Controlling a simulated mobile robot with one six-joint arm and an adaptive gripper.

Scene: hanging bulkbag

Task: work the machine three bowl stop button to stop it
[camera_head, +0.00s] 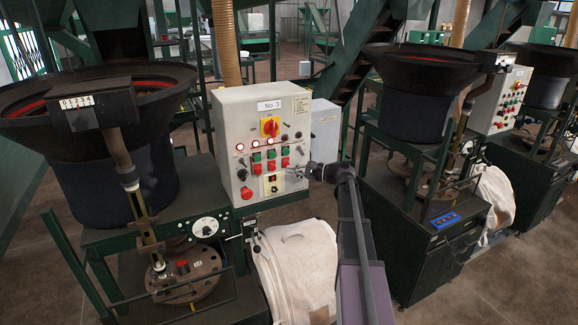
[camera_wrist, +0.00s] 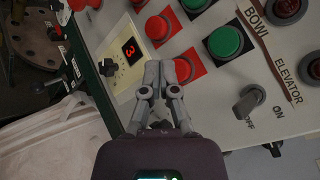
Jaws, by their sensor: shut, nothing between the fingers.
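The number 3 machine's control box (camera_head: 231,120) stands left of centre in the head view, marked "No. 3". In the wrist view a red button (camera_wrist: 184,69) lies in line with a green button (camera_wrist: 225,42) and the word BOWL. In the head view this red button (camera_head: 285,163) is at the right end of the red row. My gripper (camera_wrist: 160,66) is shut and empty, pointing at the panel. Its fingertips overlap the red button's left edge in the wrist view; I cannot tell whether they touch it. In the head view my gripper (camera_head: 309,171) is at the box's right side.
Another red button (camera_wrist: 157,27) is close by my fingertips. An on/off switch (camera_wrist: 250,103) and a red digit display (camera_wrist: 129,50) flank them. A white bag (camera_head: 300,262) hangs below the box. Another machine's control box (camera_head: 500,100) stands at right.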

